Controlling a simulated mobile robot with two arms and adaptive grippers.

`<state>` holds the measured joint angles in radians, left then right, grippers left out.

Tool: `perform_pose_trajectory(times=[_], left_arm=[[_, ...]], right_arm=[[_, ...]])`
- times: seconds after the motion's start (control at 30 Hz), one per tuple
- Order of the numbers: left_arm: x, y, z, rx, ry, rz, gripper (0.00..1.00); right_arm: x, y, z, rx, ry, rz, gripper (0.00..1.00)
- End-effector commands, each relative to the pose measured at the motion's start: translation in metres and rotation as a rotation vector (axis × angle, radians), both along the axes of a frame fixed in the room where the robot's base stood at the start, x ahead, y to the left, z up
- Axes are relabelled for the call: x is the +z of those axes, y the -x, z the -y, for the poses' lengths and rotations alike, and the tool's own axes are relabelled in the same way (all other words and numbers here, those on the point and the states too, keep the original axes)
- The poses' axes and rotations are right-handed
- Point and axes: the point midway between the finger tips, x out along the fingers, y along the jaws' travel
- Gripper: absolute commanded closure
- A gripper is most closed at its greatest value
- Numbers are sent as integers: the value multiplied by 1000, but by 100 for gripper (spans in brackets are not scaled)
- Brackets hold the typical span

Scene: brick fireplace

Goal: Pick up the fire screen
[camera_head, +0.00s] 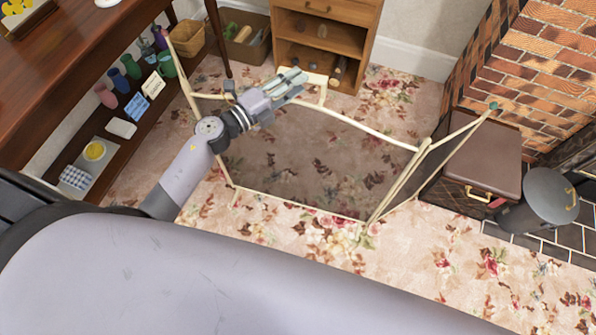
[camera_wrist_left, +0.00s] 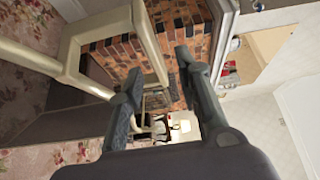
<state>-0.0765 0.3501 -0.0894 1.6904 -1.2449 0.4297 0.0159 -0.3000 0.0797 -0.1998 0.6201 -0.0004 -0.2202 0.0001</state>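The fire screen (camera_head: 300,160) stands upright on the floral carpet in the middle of the head view. It has a cream frame, dark see-through mesh panels and a raised handle on its top edge. My left gripper (camera_head: 292,84) is over the top edge, close to the handle, and hides part of it. In the left wrist view the left gripper's (camera_wrist_left: 159,63) two fingers are apart. The cream frame (camera_wrist_left: 150,45) shows close to the fingers there; I cannot tell whether they touch it. My right gripper is not in view.
A wooden desk (camera_head: 90,50) with small items on its lower shelf stands at the left. A wooden cabinet (camera_head: 325,15) is behind. A brown case (camera_head: 470,170) and dark bucket (camera_head: 550,195) are at the right near the brick fireplace (camera_head: 545,65). Carpet in front is clear.

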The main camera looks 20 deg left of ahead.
Motion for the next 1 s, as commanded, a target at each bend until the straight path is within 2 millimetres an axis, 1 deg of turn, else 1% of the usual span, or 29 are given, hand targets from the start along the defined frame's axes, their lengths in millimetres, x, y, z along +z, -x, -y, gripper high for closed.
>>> perform_pose_trajectory(times=[0.1, 0.23, 0.33, 0.53, 1.0], left_arm=[[-2, -17, 12, -1, 2, 3, 68], [-2, -31, 20, 1, 2, 2, 68], [-2, -36, 23, 1, 1, 1, 68], [-2, -36, 23, 0, -1, 1, 68], [-2, -35, 23, 0, 0, 0, 99]], right_arm=[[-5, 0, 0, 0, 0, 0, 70], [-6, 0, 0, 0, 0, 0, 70], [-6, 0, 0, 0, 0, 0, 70], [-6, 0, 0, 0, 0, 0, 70], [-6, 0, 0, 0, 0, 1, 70]])
